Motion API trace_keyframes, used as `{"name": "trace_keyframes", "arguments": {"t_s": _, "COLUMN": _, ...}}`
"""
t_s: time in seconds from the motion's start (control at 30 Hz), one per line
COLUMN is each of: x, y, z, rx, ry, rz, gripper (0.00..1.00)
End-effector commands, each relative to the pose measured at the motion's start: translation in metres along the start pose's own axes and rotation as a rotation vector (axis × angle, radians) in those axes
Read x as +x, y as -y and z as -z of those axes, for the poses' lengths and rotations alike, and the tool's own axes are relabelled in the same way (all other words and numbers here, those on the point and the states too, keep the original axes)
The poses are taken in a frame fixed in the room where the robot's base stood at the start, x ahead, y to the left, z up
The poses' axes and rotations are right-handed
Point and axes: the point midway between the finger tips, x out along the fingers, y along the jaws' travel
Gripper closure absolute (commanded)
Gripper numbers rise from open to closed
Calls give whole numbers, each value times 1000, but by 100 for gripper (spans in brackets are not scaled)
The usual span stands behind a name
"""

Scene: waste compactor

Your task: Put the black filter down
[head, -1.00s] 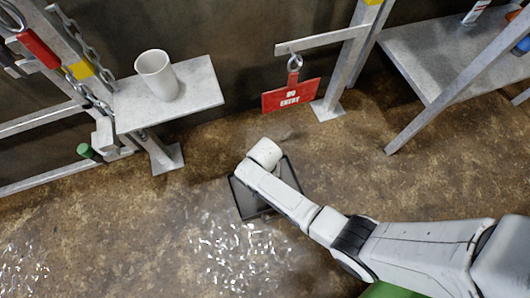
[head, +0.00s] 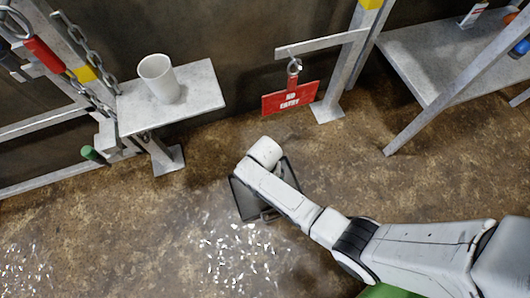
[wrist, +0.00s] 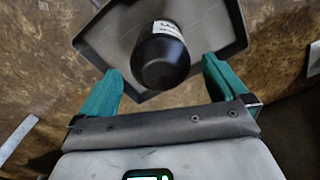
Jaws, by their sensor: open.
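The black filter (wrist: 160,58) is a dark cylinder with a white label, seen in the wrist view over a dark tray (wrist: 222,22). It appears to stand in the tray, though its far end is hard to make out. My gripper (wrist: 162,70) has teal fingers spread on either side of the filter, with a gap on each side. In the head view the tray (head: 240,206) is on the floor under my wrist. My arm hides the filter there.
A grey shelf (head: 205,88) with a white cup (head: 160,80) is at the upper left. A red NO ENTRY sign (head: 290,98) hangs behind the tray. A grey table (head: 430,60) is at the upper right. Shiny scraps (head: 235,255) lie on the floor in front of the tray.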

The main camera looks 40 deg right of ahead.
Motion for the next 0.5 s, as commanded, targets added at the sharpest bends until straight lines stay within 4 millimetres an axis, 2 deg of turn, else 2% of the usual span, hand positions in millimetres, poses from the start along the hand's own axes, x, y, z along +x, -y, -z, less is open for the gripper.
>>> {"name": "trace_keyframes", "arguments": {"t_s": 0.03, "x": -17, "y": 0, "z": 0, "rx": 0, "ry": -2, "rz": 2, "gripper": 0}}
{"name": "trace_keyframes", "arguments": {"t_s": 0.2, "x": -54, "y": 0, "z": 0, "rx": 0, "ry": -2, "rz": 2, "gripper": 0}}
{"name": "trace_keyframes", "arguments": {"t_s": 0.4, "x": -85, "y": 0, "z": 0, "rx": 0, "ry": -1, "rz": 1, "gripper": 0}}
{"name": "trace_keyframes", "arguments": {"t_s": 0.5, "x": -94, "y": 0, "z": 0, "rx": 0, "ry": -1, "rz": 1, "gripper": 0}}
